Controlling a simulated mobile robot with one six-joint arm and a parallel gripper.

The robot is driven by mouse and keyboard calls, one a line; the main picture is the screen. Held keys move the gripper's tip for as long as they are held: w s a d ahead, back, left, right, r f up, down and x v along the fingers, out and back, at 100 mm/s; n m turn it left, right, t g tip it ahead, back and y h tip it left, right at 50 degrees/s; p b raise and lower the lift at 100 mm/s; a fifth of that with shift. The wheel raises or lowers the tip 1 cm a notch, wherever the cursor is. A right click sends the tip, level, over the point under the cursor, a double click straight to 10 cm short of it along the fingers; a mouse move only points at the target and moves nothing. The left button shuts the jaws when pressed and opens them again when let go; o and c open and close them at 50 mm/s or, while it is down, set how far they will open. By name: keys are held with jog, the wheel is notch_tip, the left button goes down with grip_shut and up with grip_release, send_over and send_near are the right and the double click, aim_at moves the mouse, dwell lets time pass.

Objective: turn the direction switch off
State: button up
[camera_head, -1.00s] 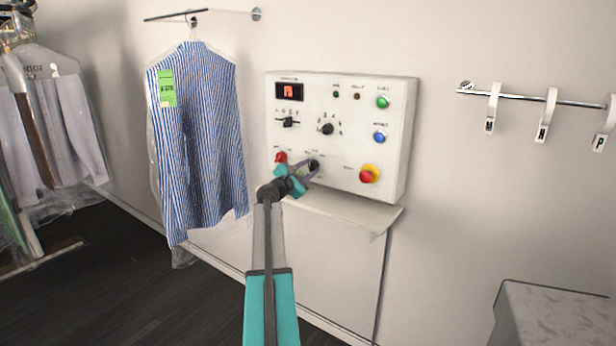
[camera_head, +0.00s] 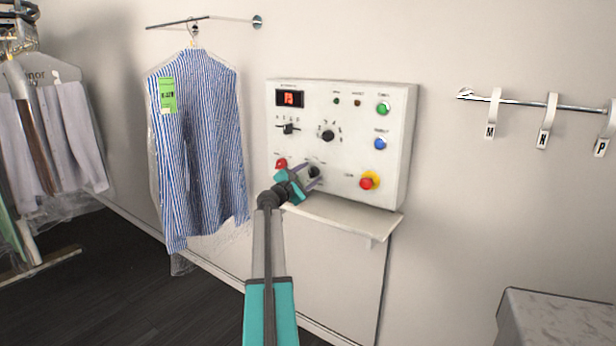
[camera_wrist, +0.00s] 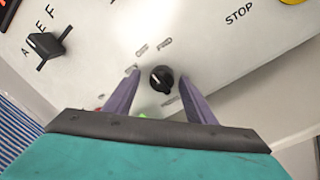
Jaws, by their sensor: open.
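The direction switch is a black rotary knob (camera_wrist: 161,79) on the white control panel (camera_head: 345,100). In the wrist view it lies between my two open purple fingers, with no clear contact. A white mark shows on the knob, and labels reading like OFF and FWD stand above it; a third label beside it is hard to read. Which label the mark meets I cannot tell. In the head view the knob (camera_head: 314,171) is at the panel's lower middle, partly behind my gripper (camera_head: 309,178). My gripper (camera_wrist: 158,92) is open and empty around the knob.
A shelf (camera_head: 345,214) juts out below the panel. A bagged striped shirt (camera_head: 200,140) hangs at left.

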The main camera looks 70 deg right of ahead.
jog(key=shift+f, duration=0.1)
jog(key=shift+a, duration=0.7)
jog(key=b+v, duration=0.1)
jog(key=v, duration=1.1)
jog(key=shift+w+a, duration=0.2)
